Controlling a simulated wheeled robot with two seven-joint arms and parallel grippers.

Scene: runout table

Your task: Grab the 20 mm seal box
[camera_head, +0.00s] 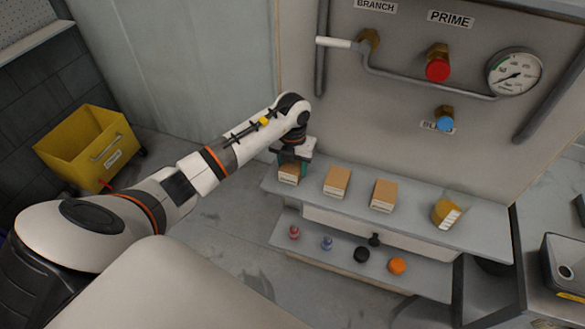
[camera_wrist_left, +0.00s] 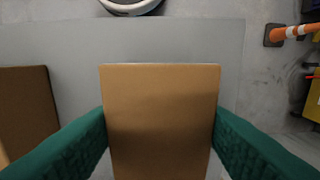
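Three brown cardboard boxes stand in a row on the upper shelf: a left box (camera_head: 289,173), a middle box (camera_head: 337,181) and a right box (camera_head: 383,195). Any size markings are too small to read, so I cannot tell which is 20 mm. My left gripper (camera_head: 290,162) points down over the left box. In the left wrist view, its green fingers meet both sides of this box (camera_wrist_left: 160,115) with no visible gap. The box appears still at shelf level. A neighbouring box (camera_wrist_left: 27,110) shows at the left there. My right gripper is not in view.
A yellow roll-like item (camera_head: 446,213) lies at the shelf's (camera_head: 483,227) right. The lower shelf holds several small parts, including an orange cap (camera_head: 397,266). A panel with a gauge (camera_head: 514,73) and valves rises behind. A yellow bin (camera_head: 88,150) stands left.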

